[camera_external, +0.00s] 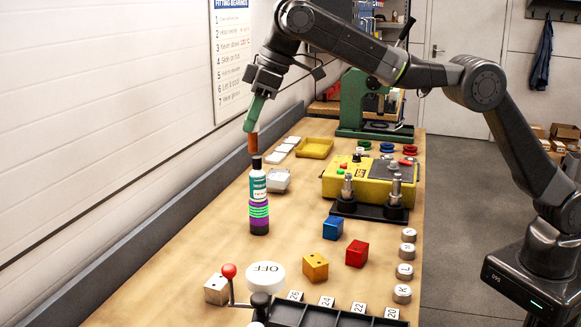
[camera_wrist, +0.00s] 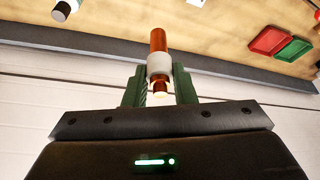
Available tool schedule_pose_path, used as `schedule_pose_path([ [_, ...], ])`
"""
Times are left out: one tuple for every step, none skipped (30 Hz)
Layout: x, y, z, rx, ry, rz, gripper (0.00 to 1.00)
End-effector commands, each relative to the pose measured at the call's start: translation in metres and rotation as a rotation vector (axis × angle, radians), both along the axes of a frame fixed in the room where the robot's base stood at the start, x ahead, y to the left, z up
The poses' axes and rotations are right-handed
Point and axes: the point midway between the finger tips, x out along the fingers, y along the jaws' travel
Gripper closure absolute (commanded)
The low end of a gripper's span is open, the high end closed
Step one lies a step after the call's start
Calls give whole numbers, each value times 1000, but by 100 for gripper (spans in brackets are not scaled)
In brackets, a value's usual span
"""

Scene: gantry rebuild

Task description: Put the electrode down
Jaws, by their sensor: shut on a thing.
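The electrode is a copper-coloured rod with a white collar, seen in the wrist view (camera_wrist: 158,41). My gripper (camera_wrist: 160,88) is shut on it, with green fingers on either side near the collar. In the external view my gripper (camera_external: 257,108) is above the left side of the workbench, and the copper end of the electrode (camera_external: 253,143) points down, slightly tilted. Its tip shows just above the black cap of a bottle (camera_external: 259,190) with a teal label and purple lower part. I cannot tell whether the tip touches the cap. The collar is hidden there.
The workbench (camera_external: 190,255) has bare wood left of the bottle. A yellow tray (camera_external: 316,148) and white containers (camera_external: 278,180) stand behind. A yellow machine (camera_external: 350,183) is at right. Coloured blocks (camera_external: 315,267), a lever's red knob (camera_external: 229,270) and an OFF disc (camera_external: 266,275) are in front.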

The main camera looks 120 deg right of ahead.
Motion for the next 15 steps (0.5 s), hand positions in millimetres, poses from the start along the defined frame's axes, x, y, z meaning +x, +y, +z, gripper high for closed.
schedule_pose_path([
  [-8,-13,-1,-1,2,-22,100],
  [-11,-19,-1,0,2,-32,100],
  [-16,-27,-1,0,2,-47,100],
  [-20,-33,0,0,2,-57,100],
  [-24,-40,0,-1,2,-69,100],
  [-31,-49,0,0,2,-86,100],
  [-36,-57,0,-1,3,-99,100],
  [-42,-65,0,-2,2,-115,100],
  [-50,-77,0,-1,2,-136,100],
  [-57,-86,0,-2,2,-154,100],
  [-65,-96,0,-1,2,-173,100],
  [-76,-110,0,-2,3,-199,100],
  [-85,-119,0,-1,3,-219,100],
  [-94,-130,0,-1,2,-240,100],
  [-106,-142,0,-1,2,-266,100],
])
